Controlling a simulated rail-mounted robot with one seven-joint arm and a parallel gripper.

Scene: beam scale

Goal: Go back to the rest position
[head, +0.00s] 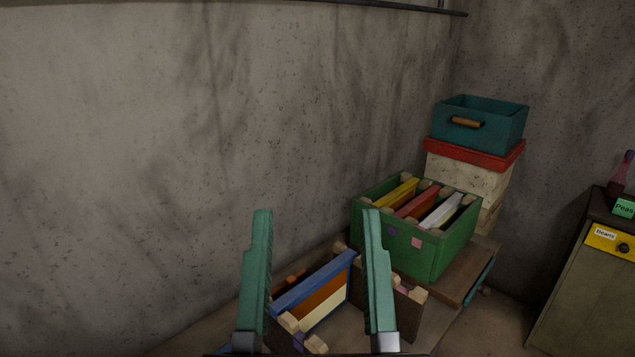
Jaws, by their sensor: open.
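Behind and below the fingers, a blue-topped frame (313,282) with an orange and cream panel sits in a wooden rack (405,312). The fingers hide parts of this rack. I cannot tell from this view how far the fingers are from the frame.
A green box (440,251) holding yellow, red and white frames stands right of my gripper. Behind it, a teal box (490,128) tops a red-lidded stack (468,169). A cabinet (585,285) with labels stands at far right. A concrete wall (150,130) bounds the left and back.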

